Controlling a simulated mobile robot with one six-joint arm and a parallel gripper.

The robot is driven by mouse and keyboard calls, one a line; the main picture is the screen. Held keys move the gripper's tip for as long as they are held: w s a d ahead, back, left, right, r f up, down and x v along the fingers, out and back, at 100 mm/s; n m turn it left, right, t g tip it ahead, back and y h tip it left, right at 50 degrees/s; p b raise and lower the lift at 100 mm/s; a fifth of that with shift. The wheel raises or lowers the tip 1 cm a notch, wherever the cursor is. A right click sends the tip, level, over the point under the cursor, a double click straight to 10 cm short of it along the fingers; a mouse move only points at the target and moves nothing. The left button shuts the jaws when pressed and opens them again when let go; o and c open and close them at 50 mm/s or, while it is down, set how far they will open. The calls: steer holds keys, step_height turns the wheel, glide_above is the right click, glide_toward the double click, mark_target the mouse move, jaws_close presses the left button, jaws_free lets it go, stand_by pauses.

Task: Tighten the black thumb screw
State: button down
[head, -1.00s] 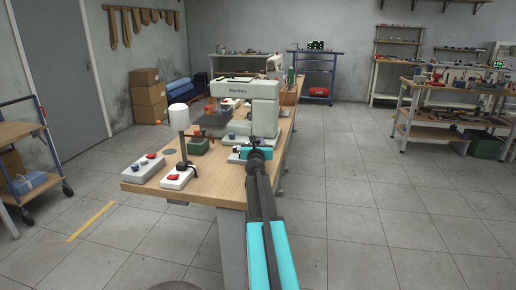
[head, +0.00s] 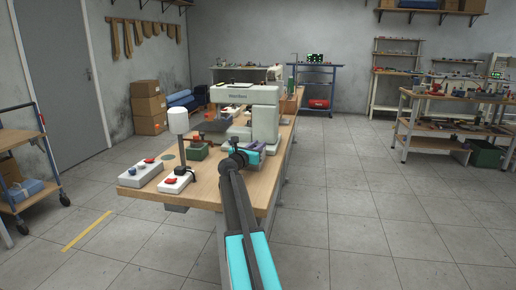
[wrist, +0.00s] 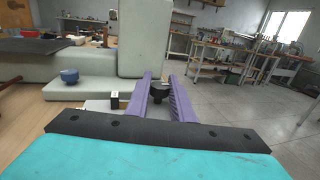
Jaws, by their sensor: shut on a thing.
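The black thumb screw (wrist: 160,90) shows in the wrist view between the two purple fingers of my gripper (wrist: 163,92). My gripper is shut on it. In the head view, my gripper (head: 256,148) is beside the right side of the grey-green press machine (head: 265,118), over the right edge of the wooden bench. The thumb screw cannot be made out in the head view. What lies under the screw is mostly hidden by my fingers and wrist.
Open floor (head: 350,200) lies to the right.

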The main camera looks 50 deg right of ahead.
steer(key=shift+s+f+g, duration=0.1)
steer(key=shift+f+g, duration=0.05)
steer(key=shift+g, duration=0.15)
steer(key=c, duration=1.5)
jaws_free()
steer(key=shift+c, duration=0.2)
steer(key=shift+a, duration=0.15)
steer(key=shift+p+v, duration=0.7)
steer(key=shift+v, duration=6.1)
